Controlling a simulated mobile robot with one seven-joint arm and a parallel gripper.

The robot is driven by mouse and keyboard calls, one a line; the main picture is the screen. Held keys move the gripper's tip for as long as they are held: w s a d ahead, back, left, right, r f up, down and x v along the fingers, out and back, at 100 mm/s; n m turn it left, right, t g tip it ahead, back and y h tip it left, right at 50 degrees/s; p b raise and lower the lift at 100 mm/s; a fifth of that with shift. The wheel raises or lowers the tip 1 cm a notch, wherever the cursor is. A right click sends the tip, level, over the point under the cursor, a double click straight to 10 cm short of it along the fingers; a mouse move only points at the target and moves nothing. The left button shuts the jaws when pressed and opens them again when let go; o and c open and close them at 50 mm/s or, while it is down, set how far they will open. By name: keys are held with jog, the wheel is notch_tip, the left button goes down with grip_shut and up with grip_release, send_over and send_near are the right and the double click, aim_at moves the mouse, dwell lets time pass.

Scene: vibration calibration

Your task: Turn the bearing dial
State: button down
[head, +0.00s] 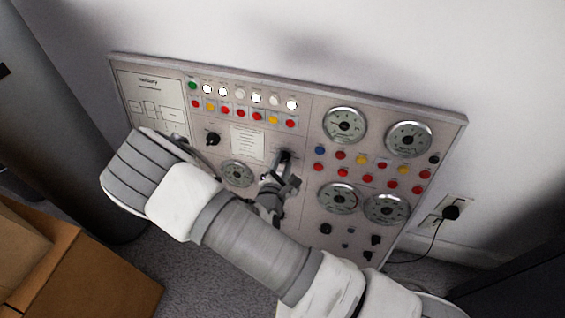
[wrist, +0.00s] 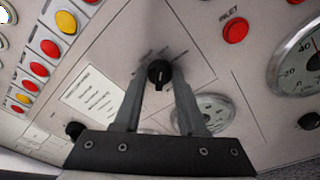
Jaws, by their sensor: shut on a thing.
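A black dial knob (wrist: 159,74) on the control panel sits between the fingertips of my gripper (wrist: 159,82) in the wrist view. The fingers are shut on it from both sides. A pale pointer line shows on its face, and the small lettering around it is too blurred to read. In the head view my gripper (head: 281,172) reaches the panel (head: 300,110) right of a white card, and my fingers partly cover the knob. Another black knob (head: 212,139) is left of the card.
Round gauges (head: 345,125) and rows of coloured buttons (head: 340,156) surround the dial. A red button (wrist: 235,31) is up and right of it in the wrist view. Cardboard boxes (head: 90,265) stand at lower left. A plugged cord (head: 450,213) is at the wall on the right.

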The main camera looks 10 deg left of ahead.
jog(key=shift+r+n+p, duration=0.15)
jog(key=shift+n+p, duration=0.15)
jog(key=shift+p, duration=0.2)
jog(key=shift+n, duration=0.3)
jog(key=shift+r+n+p, duration=0.1)
jog(key=shift+n+p, duration=0.9)
jog(key=shift+p, duration=0.2)
jog(key=shift+a+n+g+h+p, duration=0.25)
jog(key=shift+n+p, duration=0.35)
jog(key=shift+n, duration=0.6)
jog(key=shift+d+n+g+h+p, duration=0.1)
jog(key=shift+n+h+p, duration=0.4)
jog(key=shift+n, duration=0.7)
jog(key=shift+f, duration=0.2)
jog(key=shift+c, duration=2.4)
grip_release()
